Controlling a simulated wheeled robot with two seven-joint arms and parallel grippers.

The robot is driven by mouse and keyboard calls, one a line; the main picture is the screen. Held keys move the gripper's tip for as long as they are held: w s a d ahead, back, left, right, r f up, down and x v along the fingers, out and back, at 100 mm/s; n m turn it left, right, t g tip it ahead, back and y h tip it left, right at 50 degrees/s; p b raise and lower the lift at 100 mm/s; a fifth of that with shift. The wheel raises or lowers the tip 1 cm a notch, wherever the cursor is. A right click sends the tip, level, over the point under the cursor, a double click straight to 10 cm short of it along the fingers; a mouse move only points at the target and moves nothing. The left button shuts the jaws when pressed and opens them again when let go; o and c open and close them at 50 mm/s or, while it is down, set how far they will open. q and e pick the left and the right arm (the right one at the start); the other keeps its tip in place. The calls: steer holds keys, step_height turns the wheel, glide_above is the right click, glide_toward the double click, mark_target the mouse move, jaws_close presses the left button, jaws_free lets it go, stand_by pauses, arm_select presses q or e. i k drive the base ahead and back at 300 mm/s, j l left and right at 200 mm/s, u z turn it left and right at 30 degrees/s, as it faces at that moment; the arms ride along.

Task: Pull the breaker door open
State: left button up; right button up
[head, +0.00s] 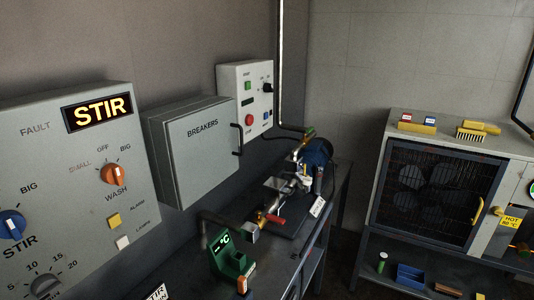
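The breaker box (190,150) is a grey cabinet on the left wall, marked BREAKERS on its front door (203,160). The door looks closed, flush with the box, so its inside is hidden. A black upright bar handle (237,140) sits near the door's right edge. Neither of my grippers is in view, and nothing touches the door or handle.
A control panel (60,190) with a lit STIR sign stands left of the box. A smaller white button panel (245,95) is on its right. Below, a bench carries a green device (230,255) and a blue motor (317,152). A fan cabinet (432,190) stands at right.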

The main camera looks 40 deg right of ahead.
mark_target(202, 145)
steer(key=l+z, duration=0.1)
steer(key=z, duration=0.3)
steer(key=l+z, duration=0.15)
steer(key=z, duration=0.25)
